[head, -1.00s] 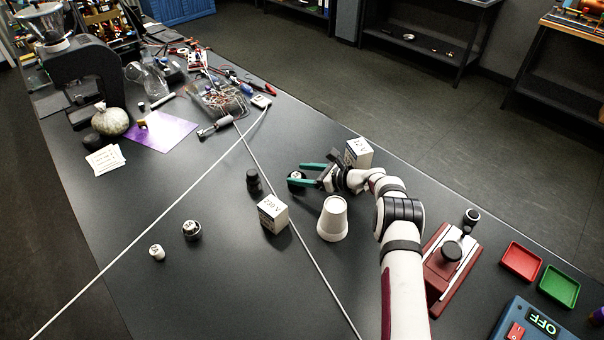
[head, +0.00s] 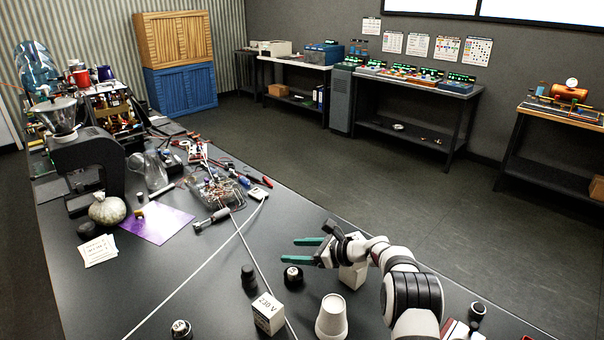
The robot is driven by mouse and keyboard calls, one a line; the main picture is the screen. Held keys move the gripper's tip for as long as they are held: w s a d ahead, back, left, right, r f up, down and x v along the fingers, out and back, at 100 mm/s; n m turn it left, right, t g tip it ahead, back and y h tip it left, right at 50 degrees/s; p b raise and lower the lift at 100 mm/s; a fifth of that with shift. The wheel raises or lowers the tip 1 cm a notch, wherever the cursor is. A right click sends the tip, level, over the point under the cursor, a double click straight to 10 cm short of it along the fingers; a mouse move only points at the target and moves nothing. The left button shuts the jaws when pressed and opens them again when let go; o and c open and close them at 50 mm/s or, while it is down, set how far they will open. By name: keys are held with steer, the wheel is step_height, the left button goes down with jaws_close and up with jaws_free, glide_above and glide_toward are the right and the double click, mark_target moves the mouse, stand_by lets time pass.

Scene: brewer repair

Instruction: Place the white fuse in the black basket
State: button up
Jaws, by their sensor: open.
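My gripper (head: 290,250), with teal fingers, is open and empty on the right part of the dark table, pointing left. A black round piece with a white marked top (head: 293,277) stands just below the fingers in the picture, not held. A similar black piece with a white top marked 3A (head: 181,329) is at the bottom edge. A fully white fuse is not visible now. A wire basket (head: 218,192) with tangled small parts sits farther back on the table; I cannot tell whether it is the black basket.
A 230 V white box (head: 267,313), a black knob-like piece (head: 249,278) and an upturned white cup (head: 332,317) stand near my arm. Tools and a purple sheet (head: 157,226) lie farther back.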

steer(key=s+r+n+g+h, duration=0.25)
steer(key=s+r+n, duration=0.4)
steer(key=s, duration=0.65)
steer(key=s+r+n+g+h, duration=0.25)
steer(key=s+r+n, duration=0.4)
steer(key=s, duration=0.75)
steer(key=s+d+f+n+h, duration=0.1)
steer(key=s+d, duration=0.3)
steer(key=s, duration=0.7)
steer(key=s+d+f+n+g+h, duration=0.1)
steer(key=s+d+n+h, duration=0.2)
steer(key=s, duration=0.8)
steer(key=shift+s+d+n+h, duration=0.2)
steer(key=shift+d+n+h, duration=0.2)
steer(key=shift+d, duration=0.35)
